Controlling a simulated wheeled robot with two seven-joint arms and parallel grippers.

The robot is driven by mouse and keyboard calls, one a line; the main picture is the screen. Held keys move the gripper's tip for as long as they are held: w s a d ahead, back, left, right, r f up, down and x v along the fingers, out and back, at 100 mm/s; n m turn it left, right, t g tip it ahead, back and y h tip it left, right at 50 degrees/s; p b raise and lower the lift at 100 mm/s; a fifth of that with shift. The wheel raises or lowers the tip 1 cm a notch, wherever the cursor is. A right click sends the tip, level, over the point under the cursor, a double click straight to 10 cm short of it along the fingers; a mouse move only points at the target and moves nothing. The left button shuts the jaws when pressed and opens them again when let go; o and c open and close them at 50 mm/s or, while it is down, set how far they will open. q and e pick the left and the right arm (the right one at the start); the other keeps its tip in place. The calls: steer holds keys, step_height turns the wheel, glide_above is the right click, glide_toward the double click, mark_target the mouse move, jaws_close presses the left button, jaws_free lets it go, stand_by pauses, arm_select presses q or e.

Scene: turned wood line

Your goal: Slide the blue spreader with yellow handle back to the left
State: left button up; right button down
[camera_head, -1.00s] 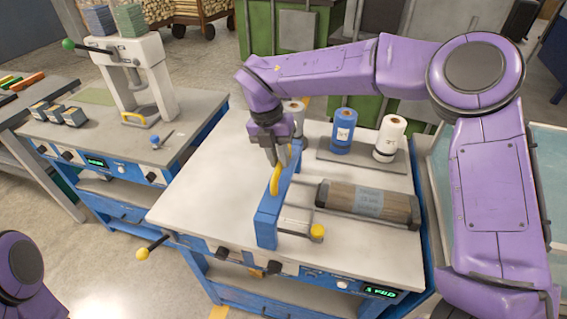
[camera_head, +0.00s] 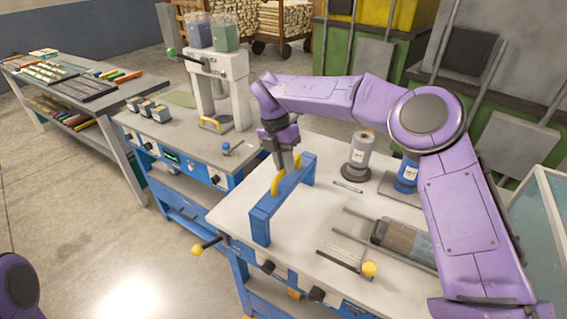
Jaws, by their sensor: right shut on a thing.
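The blue spreader (camera_head: 264,214) stands upright on the white-topped bench (camera_head: 330,263), near its left side. Its yellow handle (camera_head: 277,186) is on the upper part of the bar. My right gripper (camera_head: 287,164) comes down from above and is shut on the yellow handle; its fingertips partly cover it. My left gripper is out of view; only a purple piece of my left arm shows at the lower left.
A wrapped wooden roll (camera_head: 404,240) and bare rods lie right of the spreader, with clear bench between. A yellow-knobbed lever (camera_head: 369,269) is in front. The press bench (camera_head: 185,135) is at left.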

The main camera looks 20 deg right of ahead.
steer(key=shift+w+d+r, duration=0.1)
steer(key=shift+w+r, duration=0.1)
steer(key=shift+r, duration=0.1)
steer(key=c, duration=1.1)
jaws_free()
steer(key=shift+o, duration=0.2)
steer(key=shift+w+f, duration=0.25)
steer(key=shift+f, duration=0.05)
step_height(320, 180, up, 10)
steer(key=w+a, duration=0.1)
steer(key=shift+w+a+r, duration=0.15)
steer(key=shift+w+r, duration=0.05)
steer(key=shift+w, duration=0.1)
